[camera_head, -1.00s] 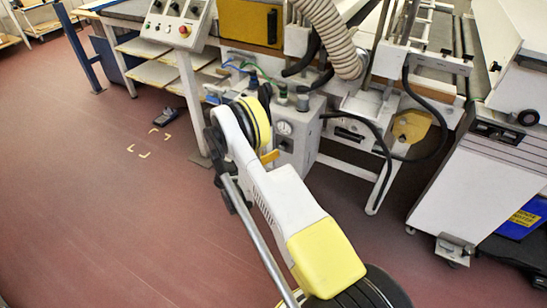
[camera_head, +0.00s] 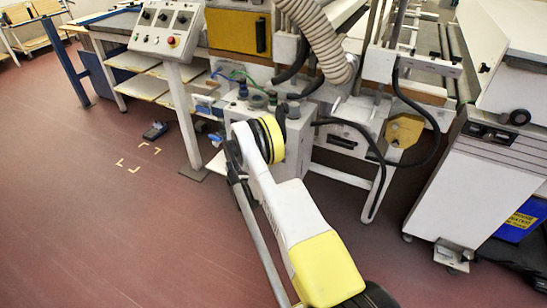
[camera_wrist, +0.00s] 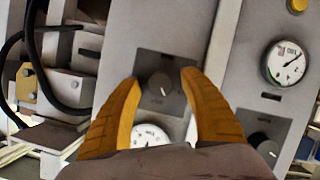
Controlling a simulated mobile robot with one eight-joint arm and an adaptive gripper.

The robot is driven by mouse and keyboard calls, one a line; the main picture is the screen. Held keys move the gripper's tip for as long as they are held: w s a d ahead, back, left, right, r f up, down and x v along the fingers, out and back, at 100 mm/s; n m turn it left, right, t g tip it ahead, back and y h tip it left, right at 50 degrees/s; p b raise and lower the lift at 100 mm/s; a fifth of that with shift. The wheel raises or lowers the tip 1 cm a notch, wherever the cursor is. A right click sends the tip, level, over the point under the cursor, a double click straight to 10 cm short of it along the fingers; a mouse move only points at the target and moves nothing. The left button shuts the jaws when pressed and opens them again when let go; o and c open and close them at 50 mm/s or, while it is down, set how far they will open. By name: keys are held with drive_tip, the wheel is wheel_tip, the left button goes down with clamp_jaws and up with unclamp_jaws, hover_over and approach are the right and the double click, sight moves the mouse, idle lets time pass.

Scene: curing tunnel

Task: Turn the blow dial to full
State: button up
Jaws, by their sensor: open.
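In the wrist view, a dark dial knob (camera_wrist: 160,84) with a light pointer mark sits on a dark plate on a grey panel. My gripper (camera_wrist: 161,79) is open, with one orange finger at each side of this knob; I cannot tell if they touch it. A second dark knob (camera_wrist: 266,146) is on another panel face to the right. No readable label shows which is the blow dial. In the head view, a grey box with fittings on top (camera_head: 258,102) stands behind my arm, which hides its front and my gripper.
A round gauge (camera_wrist: 286,62) is at right and another (camera_wrist: 150,135) lies below the knob, partly hidden by my gripper. A sloped console (camera_head: 167,27) with knobs and a red button stands left. Black hoses (camera_head: 375,150) hang right of the box. The left floor is mostly clear.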

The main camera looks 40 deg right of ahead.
clamp_jaws()
drive_tip(key=m+t, duration=0.2)
drive_tip(key=m, duration=0.1)
drive_tip(key=shift+s+y, duration=0.1)
drive_tip(key=shift+y, duration=0.3)
drive_tip(key=shift+m+t, duration=1)
drive_tip(key=shift+m, duration=0.5)
unclamp_jaws()
